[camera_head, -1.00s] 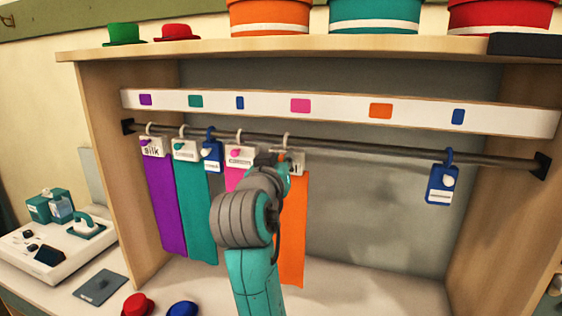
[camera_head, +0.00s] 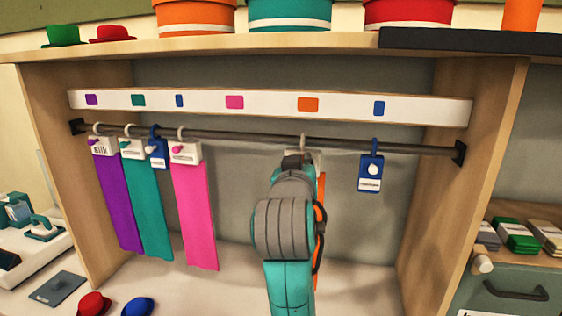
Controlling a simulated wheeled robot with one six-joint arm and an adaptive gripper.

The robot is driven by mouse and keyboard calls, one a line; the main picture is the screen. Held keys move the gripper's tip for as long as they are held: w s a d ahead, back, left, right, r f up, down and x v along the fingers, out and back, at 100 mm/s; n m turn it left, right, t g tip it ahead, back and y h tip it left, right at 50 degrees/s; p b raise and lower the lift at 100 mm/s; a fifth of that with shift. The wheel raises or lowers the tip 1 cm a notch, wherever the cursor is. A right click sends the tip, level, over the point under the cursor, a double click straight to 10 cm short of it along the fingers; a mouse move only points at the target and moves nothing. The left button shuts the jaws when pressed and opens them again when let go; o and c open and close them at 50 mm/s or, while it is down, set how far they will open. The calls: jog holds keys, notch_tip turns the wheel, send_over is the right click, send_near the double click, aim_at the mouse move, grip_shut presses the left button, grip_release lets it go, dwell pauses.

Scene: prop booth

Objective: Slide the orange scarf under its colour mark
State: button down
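The orange scarf (camera_head: 321,185) hangs from the rod, mostly hidden behind my arm; an orange strip shows on the right of the arm. Its hook (camera_head: 303,142) is on the rod, and part of its pale card shows. The orange colour mark (camera_head: 308,104) is on the white strip above, with the hook almost straight below it, very slightly left. My gripper (camera_head: 297,160) is at the scarf's card, just below the rod. The wrist hides the fingertips, so their grip cannot be seen.
The pink scarf (camera_head: 194,210), teal scarf (camera_head: 145,200) and purple scarf (camera_head: 118,205) hang to the left, with a blue tag (camera_head: 158,153) among them. Another blue tag (camera_head: 371,172) hangs to the right. The rod (camera_head: 245,139) is clear between the pink scarf and my gripper.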

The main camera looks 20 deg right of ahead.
jog(key=shift+s+d, duration=0.25)
jog(key=shift+d, duration=0.05)
jog(key=c, duration=1.1)
grip_release()
jog(key=v, duration=1.2)
jog(key=shift+w+f, duration=0.1)
jog(key=shift+f, duration=0.05)
